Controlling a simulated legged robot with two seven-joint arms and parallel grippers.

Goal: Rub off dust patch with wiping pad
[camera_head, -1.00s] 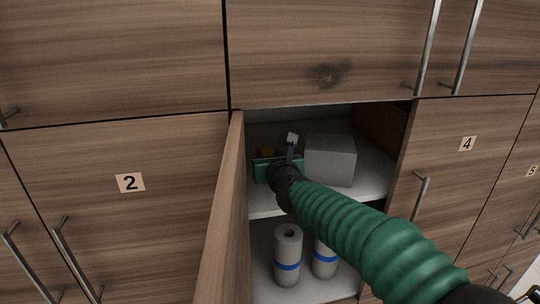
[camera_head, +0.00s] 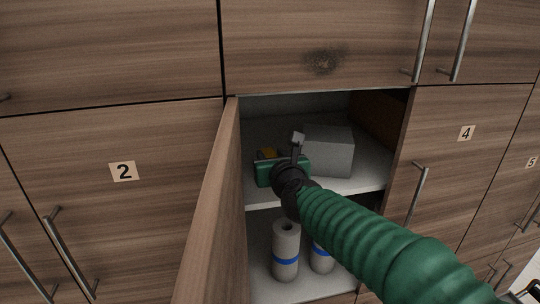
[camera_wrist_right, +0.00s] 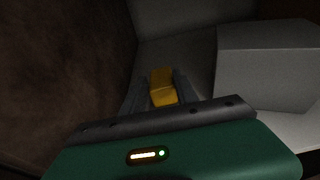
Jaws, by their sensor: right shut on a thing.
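A dark, smudged dust patch (camera_head: 324,61) marks the wooden cabinet front above the open cupboard. My right gripper (camera_head: 270,158) is inside that cupboard, over its upper shelf and left of a grey box. It is shut on a yellow block, which appears to be the wiping pad (camera_head: 268,153). In the right wrist view the pad (camera_wrist_right: 162,88) sits between the two dark fingers of the gripper (camera_wrist_right: 160,92). The gripper's green body hides the near part of the pad. My left gripper is not in view.
The grey box (camera_head: 329,151) stands close to the right of my gripper. The open cupboard door (camera_head: 212,205) stands at the left. Grey cylinders with blue bands (camera_head: 286,250) are on the lower shelf. Metal handles (camera_head: 418,194) project from nearby fronts.

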